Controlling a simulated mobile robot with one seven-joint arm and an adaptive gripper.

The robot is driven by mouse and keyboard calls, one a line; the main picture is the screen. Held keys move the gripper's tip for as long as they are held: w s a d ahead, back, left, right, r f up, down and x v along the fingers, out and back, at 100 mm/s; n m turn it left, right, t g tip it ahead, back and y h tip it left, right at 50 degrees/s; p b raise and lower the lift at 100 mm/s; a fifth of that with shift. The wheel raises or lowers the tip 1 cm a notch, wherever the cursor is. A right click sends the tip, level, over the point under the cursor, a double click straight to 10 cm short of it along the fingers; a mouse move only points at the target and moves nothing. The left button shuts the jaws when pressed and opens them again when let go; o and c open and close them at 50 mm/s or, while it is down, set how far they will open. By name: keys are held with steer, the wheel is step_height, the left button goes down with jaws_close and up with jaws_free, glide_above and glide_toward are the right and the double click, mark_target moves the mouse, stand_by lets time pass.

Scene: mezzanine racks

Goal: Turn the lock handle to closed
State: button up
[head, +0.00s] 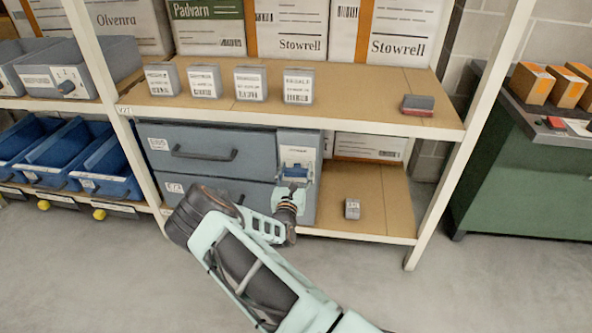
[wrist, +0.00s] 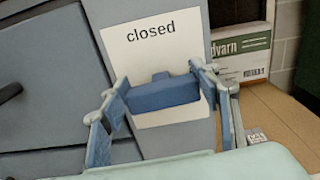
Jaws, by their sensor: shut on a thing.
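The lock handle (wrist: 163,96) is a blue bar, lying roughly crosswise on a white plate (wrist: 150,47) that reads "closed" above it. My gripper (wrist: 160,100) has one finger at each end of the bar and is shut on it. In the head view the lock handle (head: 294,172) is a small blue shape on the grey panel beside the drawers, partly hidden by my gripper (head: 293,181). Any other wording on the plate is hidden or too small to read.
Two grey drawers (head: 205,153) with dark handles are left of the lock panel. A small grey box (head: 352,208) sits on the lower shelf to the right. Small labelled boxes (head: 250,84) stand on the shelf above. A white rack post (head: 470,130) is at the right.

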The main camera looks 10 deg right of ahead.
steer(key=n+p, duration=0.1)
steer(key=n, duration=0.1)
steer(key=n+p, duration=0.1)
steer(key=shift+a+r+n, duration=0.1)
steer(key=shift+a+n, duration=0.1)
steer(key=shift+n, duration=0.2)
steer(key=n, duration=0.2)
steer(key=n+p, duration=0.1)
steer(key=n, duration=0.1)
steer(key=shift+w+a+f+n, duration=0.1)
steer(key=shift+a+f+n, duration=0.1)
steer(key=shift+n, duration=0.1)
steer(key=n, duration=0.4)
steer(key=shift+a+f+p, duration=0.1)
steer(key=shift+f+p, duration=0.1)
steer(key=shift+p, duration=0.15)
steer(key=shift+w+f+n, duration=0.1)
steer(key=shift+f+n, duration=0.05)
steer(key=shift+n, duration=1.05)
steer(key=shift+f+n, duration=0.1)
steer(key=shift+n, duration=1.1)
steer(key=o, duration=1.2)
steer(key=shift+c, duration=0.2)
